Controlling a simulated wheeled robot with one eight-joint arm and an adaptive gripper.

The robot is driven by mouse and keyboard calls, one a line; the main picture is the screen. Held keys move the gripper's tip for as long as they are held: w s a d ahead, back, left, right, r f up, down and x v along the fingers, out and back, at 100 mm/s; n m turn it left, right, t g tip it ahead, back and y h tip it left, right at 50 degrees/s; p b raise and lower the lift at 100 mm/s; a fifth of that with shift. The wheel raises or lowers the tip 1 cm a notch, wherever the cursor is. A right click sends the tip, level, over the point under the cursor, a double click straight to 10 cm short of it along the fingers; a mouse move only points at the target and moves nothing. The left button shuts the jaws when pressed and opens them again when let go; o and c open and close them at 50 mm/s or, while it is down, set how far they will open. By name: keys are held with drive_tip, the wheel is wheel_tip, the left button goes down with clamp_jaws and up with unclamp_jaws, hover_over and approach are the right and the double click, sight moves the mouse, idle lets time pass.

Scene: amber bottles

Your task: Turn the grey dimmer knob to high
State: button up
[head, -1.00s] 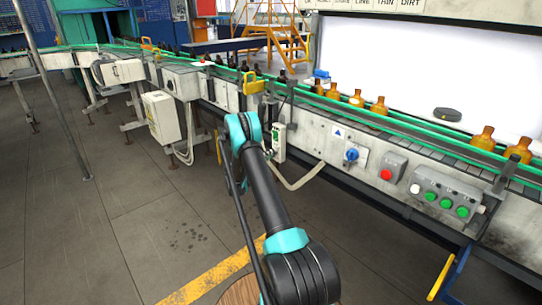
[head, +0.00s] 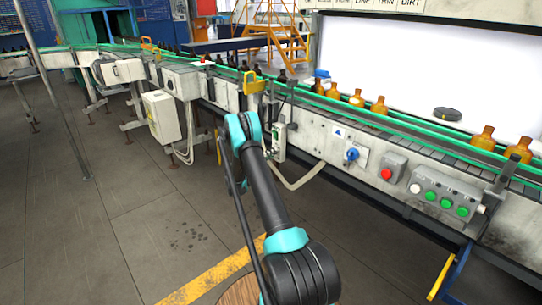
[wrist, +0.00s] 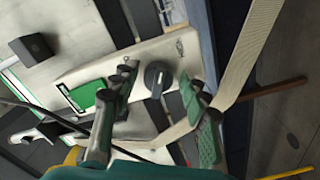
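The grey dimmer knob (wrist: 157,78) is a dark round knob with a lighter pointer mark. It sits on a pale box (wrist: 140,75) beside a green panel, in the wrist view. My gripper (wrist: 162,80) is open, with one green-padded finger left of the knob and the other right of it. The knob shows between the fingertips; I cannot tell whether either touches it. In the head view, the box (head: 279,143) hangs on the conveyor's side just beyond my arm; the knob cannot be made out there and my gripper is hidden.
A pale cable (wrist: 240,60) loops past the right finger. Along the conveyor are a blue knob (head: 352,154), a red button (head: 386,174) and a grey button box (head: 440,190). Amber bottles (head: 378,106) stand on the belt. The floor at left is clear.

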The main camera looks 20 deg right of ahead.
drive_tip(key=shift+a, duration=0.1)
drive_tip(key=v, duration=1.1)
drive_tip(key=shift+s+a, duration=0.15)
drive_tip(key=shift+a, duration=0.25)
drive_tip(key=shift+r, duration=0.1)
